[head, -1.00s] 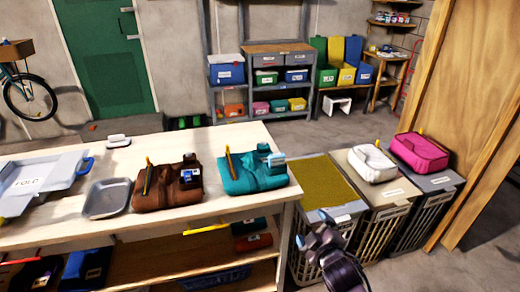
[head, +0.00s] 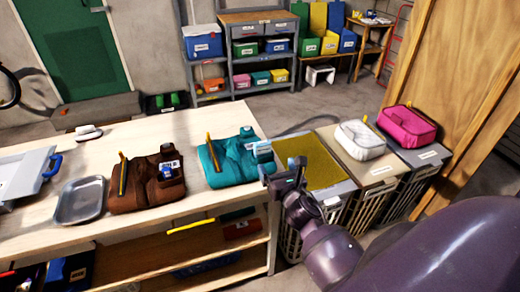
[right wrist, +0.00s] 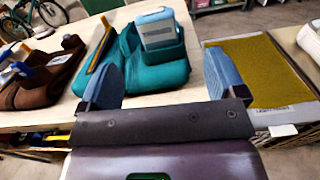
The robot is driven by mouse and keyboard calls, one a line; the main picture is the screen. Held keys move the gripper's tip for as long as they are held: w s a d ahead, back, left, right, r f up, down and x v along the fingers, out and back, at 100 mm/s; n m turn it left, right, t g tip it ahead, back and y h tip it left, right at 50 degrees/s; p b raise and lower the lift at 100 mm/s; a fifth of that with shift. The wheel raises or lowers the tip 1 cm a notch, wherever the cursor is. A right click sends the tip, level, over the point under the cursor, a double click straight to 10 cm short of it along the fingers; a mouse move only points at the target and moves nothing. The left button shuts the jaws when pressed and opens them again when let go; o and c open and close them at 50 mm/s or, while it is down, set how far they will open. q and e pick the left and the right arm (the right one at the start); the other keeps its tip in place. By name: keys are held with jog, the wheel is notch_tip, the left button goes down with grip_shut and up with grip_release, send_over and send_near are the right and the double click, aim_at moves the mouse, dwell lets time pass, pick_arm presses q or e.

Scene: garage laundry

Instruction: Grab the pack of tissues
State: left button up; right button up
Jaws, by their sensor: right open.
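A small light blue and white pack (head: 262,151), which looks like the pack of tissues, sticks up from a pocket at the right end of a teal bag (head: 222,164) on the workbench. My right gripper (head: 284,172) is open and empty at the bench's right edge, close to the bag. In the right wrist view its fingers (right wrist: 163,68) stand apart, with the pack and pocket beyond and between them. My left gripper is not in view.
A yellow pencil-like stick (head: 212,152) stands in the teal bag. A brown bag (head: 140,190) and a grey tray (head: 80,203) lie to the left on the bench (head: 215,200). Lidded hampers with a white pouch (head: 360,139) and a pink pouch (head: 406,125) stand right.

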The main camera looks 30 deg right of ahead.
aim_at(264, 149)
jog(key=x, duration=0.6)
jog(key=shift+w+a, duration=0.1)
jog(key=shift+w, duration=0.1)
jog(key=w, duration=0.3)
jog(key=shift+w+f, duration=0.1)
jog(key=shift+w, duration=0.05)
jog(key=shift+w+d, duration=0.35)
jog(key=shift+w, duration=0.25)
